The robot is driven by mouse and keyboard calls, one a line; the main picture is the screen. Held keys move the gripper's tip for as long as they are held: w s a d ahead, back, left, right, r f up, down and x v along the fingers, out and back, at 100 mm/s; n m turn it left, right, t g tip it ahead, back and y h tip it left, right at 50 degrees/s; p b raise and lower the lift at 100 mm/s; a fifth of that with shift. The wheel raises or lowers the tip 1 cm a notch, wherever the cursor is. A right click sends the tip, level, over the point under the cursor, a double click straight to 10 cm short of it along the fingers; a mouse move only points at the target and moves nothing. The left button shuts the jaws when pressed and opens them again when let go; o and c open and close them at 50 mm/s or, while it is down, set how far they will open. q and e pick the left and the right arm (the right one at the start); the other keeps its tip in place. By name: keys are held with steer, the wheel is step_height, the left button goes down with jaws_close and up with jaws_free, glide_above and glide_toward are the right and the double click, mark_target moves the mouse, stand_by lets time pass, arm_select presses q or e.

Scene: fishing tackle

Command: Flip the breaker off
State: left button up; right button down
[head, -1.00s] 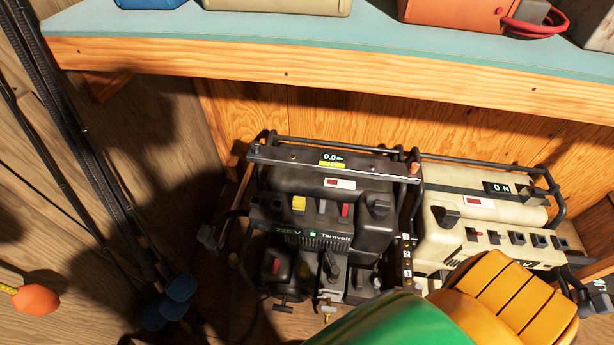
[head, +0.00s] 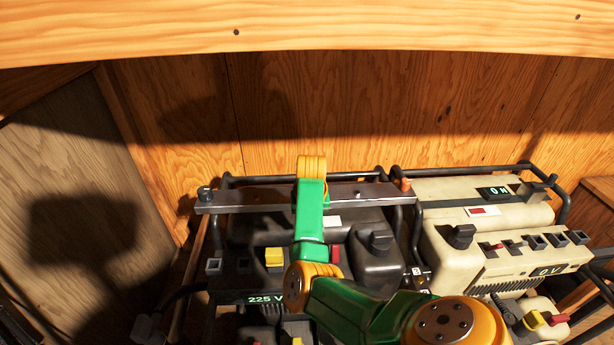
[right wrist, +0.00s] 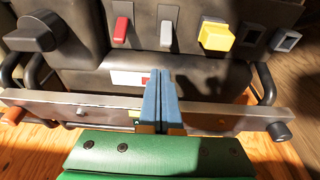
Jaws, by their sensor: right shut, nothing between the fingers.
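The black generator (head: 255,230) shows a 225 V readout. Its yellow switch (head: 274,257) and red switch (head: 335,253) flank my arm in the head view. In the right wrist view the red switch (right wrist: 122,30), a pale grey lever (right wrist: 166,33) and the yellow switch (right wrist: 216,35) stand in a row. I cannot tell which one is the breaker. My right gripper (right wrist: 160,75) has blue fingers shut together and empty. They reach across the metal bar, their tips in front of a red-and-white label and apart from the switches. My arm hides them in the head view.
The metal bar (head: 250,201) crosses the black generator's back. A wooden shelf edge (head: 300,30) hangs overhead. A black knob (right wrist: 38,35) sticks up left of the switches.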

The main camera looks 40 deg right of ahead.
arm_select(q)
steer(key=shift+r, duration=0.1)
arm_select(e)
steer(key=b+x, duration=0.3)
steer(key=x, duration=0.5)
steer(key=shift+f+b, duration=0.4)
steer(key=shift+w+d+f, duration=0.15)
steer(key=shift+w+f, duration=0.05)
steer(key=shift+f, duration=0.4)
arm_select(q)
steer(key=shift+t, duration=0.4)
steer(key=w+a+f, duration=0.1)
steer(key=f, duration=0.1)
steer(key=w+a+f, duration=0.1)
steer(key=w+f, duration=0.1)
steer(key=shift+a, duration=0.15)
steer(key=shift+s, duration=0.1)
